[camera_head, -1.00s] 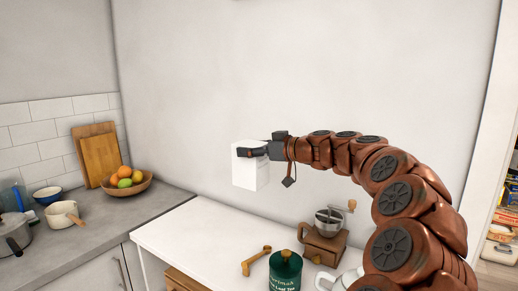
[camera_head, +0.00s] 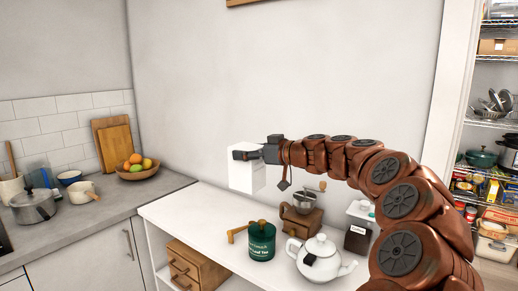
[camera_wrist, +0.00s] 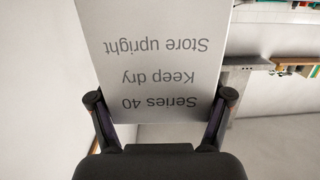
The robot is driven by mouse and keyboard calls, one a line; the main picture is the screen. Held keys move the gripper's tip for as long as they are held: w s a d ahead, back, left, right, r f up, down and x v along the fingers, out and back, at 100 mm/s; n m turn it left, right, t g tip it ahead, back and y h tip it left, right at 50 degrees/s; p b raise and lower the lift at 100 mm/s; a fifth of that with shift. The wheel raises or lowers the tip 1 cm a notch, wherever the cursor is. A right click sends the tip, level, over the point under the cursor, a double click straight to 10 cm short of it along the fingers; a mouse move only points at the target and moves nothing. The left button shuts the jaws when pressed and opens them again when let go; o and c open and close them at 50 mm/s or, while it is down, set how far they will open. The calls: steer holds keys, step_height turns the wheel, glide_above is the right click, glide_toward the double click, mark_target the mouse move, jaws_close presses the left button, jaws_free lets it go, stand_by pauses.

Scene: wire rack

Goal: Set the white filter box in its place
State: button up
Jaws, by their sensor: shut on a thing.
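The white filter box (camera_head: 246,178) is held in the air by my gripper (camera_head: 246,154), above the white table, in front of the bare wall. In the wrist view my gripper (camera_wrist: 160,105) has a finger on each side of the box (camera_wrist: 150,50). A wire rack (camera_head: 492,120) with loaded shelves stands at the far right in the head view. Part of it is hidden behind my arm.
Below the arm, the white table (camera_head: 190,212) bears a green tin (camera_head: 262,243), a coffee grinder (camera_head: 302,220), a white teapot (camera_head: 318,258) and a dark-labelled jar (camera_head: 358,235). A grey counter (camera_head: 90,225) with pots and a fruit bowl (camera_head: 138,172) is at left.

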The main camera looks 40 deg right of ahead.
steer(key=w+a+f+m+h, duration=0.2)
steer(key=w+a+f+h, duration=0.1)
steer(key=w+a+f, duration=0.4)
steer(key=w+a+f+m+t+h, duration=0.1)
steer(key=w+a+f+m+h, duration=0.1)
steer(key=w+a+f, duration=0.5)
steer(key=a+f, duration=0.4)
steer(key=shift+a+h, duration=0.25)
steer(key=shift+h, duration=0.15)
stand_by(0.3)
steer(key=shift+f, duration=0.2)
